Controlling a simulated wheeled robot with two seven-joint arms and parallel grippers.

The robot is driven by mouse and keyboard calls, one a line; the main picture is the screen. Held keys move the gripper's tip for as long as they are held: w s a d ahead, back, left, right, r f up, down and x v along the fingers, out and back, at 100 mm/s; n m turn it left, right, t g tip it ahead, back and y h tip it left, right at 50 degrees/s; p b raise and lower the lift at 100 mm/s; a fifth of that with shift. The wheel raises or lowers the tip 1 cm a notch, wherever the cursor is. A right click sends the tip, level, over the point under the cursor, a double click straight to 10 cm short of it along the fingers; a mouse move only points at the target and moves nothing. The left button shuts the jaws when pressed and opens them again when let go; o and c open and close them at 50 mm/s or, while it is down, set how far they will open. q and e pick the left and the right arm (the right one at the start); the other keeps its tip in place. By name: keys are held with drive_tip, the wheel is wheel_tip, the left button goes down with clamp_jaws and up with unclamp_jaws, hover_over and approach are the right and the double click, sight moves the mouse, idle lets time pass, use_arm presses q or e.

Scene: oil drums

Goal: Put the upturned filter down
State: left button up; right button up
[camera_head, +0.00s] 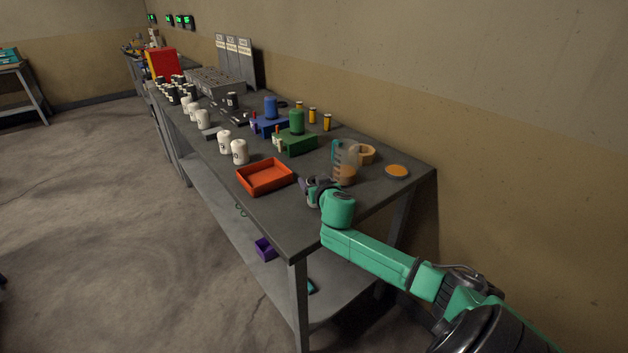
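My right gripper (307,187) is low over the near end of the grey workbench (270,208), just right of the orange-red tray. It is small and dark, and a pale patch shows beside its fingers. I cannot tell whether that is a held filter or part of the gripper. Two white filters, a nearer one (240,152) and one behind it (225,141), stand on the bench left of the tray, apart from my gripper. More white canisters (203,119) stand farther back. I cannot make out which filter is upturned. My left gripper is out of view.
The orange-red tray (249,186) looks empty. A clear jug (346,158), a tan roll (367,154) and an orange-topped disc (397,171) lie beyond my gripper. Green (300,147) and blue (268,131) blocks carry cylinders. The bench's near right corner is mostly clear.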

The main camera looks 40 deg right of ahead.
drive_tip(key=shift+o, duration=1.2)
drive_tip(key=shift+r, duration=0.2)
drive_tip(key=shift+s+a, duration=0.1)
drive_tip(key=shift+s, duration=0.15)
drive_tip(key=v, duration=1)
drive_tip(key=shift+s+a, duration=0.15)
drive_tip(key=shift+s, duration=0.15)
drive_tip(key=shift+s+a+r, duration=0.1)
drive_tip(key=shift+s+r, duration=0.2)
drive_tip(key=shift+s, duration=0.1)
